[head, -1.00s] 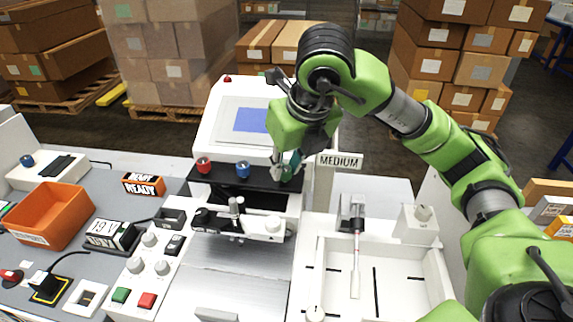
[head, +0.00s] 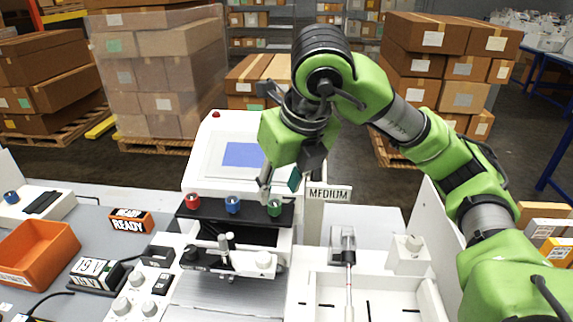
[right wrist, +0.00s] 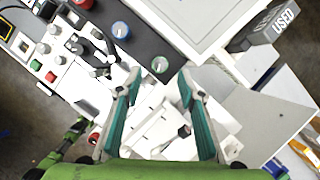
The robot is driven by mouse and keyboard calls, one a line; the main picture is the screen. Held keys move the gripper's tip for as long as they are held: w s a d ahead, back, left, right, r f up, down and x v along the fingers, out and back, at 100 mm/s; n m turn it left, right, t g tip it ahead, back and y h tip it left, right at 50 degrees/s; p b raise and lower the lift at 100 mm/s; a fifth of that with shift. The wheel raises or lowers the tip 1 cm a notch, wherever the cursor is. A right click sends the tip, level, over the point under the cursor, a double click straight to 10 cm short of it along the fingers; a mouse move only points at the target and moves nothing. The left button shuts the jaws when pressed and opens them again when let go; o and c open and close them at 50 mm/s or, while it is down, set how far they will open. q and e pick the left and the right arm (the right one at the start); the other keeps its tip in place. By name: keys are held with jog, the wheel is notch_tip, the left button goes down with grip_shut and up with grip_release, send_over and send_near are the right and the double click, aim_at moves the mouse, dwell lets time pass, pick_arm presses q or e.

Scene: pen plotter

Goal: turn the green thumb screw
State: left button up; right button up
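The green thumb screw (head: 274,208) stands at the right end of a black strip (head: 240,211) on the front of the white machine, right of a blue screw (head: 232,204) and a red screw (head: 192,201). It also shows in the right wrist view (right wrist: 160,64), just beyond and between my fingertips. My right gripper (head: 280,184) is above the green screw, apart from it. In the right wrist view its teal-padded fingers (right wrist: 158,84) are spread with nothing between them. My left gripper is not in view.
A sign reading MEDIUM (head: 329,194) stands right of the screws, close to my right gripper. A pen carriage (head: 240,262) sits below the strip. A white tray (head: 385,283) is at right; an orange bin (head: 38,252) is at left. Boxes stand behind.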

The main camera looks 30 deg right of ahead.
jog(key=v, duration=0.7)
dwell(0.6)
